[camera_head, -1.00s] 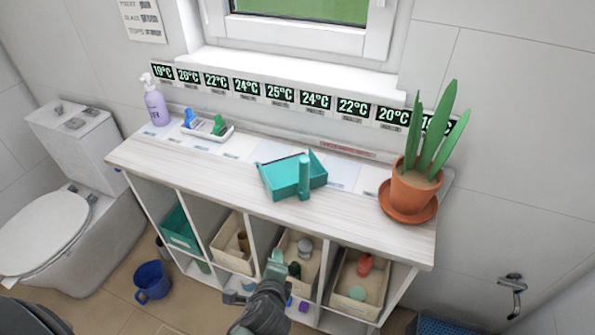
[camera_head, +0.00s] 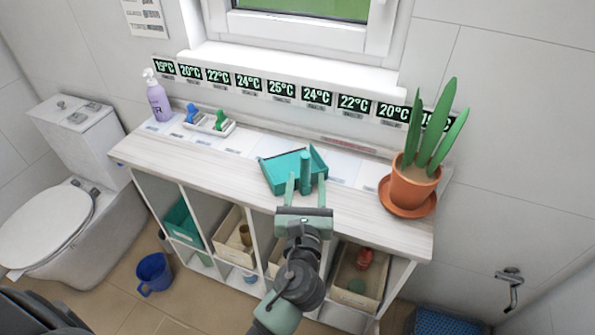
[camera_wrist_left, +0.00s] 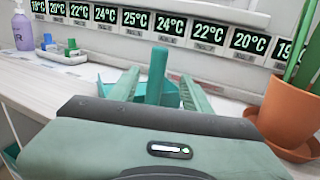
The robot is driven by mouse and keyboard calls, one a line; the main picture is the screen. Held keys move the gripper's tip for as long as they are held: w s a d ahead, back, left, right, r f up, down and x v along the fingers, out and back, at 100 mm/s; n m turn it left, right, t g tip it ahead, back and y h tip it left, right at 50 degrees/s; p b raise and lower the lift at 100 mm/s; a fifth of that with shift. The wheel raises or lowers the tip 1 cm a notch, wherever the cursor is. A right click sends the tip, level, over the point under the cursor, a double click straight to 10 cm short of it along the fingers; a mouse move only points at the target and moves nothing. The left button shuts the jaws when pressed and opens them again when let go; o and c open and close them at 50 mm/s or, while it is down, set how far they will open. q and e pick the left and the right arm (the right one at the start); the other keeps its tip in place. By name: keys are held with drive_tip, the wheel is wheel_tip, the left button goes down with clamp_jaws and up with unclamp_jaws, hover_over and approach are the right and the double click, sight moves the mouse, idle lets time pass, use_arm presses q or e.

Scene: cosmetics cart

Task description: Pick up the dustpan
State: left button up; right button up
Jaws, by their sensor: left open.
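In the left wrist view the handle (camera_wrist_left: 157,72) shows upright between the spread fingers (camera_wrist_left: 160,84), with gaps on both sides. The gripper body hides the lower part of the dustpan there. My right gripper is not in view.
A potted plant (camera_head: 412,188) stands on the counter's right end. A purple pump bottle (camera_head: 158,102) and a small white tray (camera_head: 222,129) with blue and green items stand at the left. Bins fill the shelves below. A blue bucket (camera_head: 153,275) is on the floor.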

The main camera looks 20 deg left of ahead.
sight(305, 170)
use_arm(q)
drive_tip(key=p+x, duration=0.1)
drive_tip(key=x, duration=0.5)
drive_tip(key=shift+s+a+f, duration=0.1)
drive_tip(key=shift+a+f, duration=0.05)
drive_tip(key=shift+f, duration=0.05)
clamp_jaws()
idle(1.1)
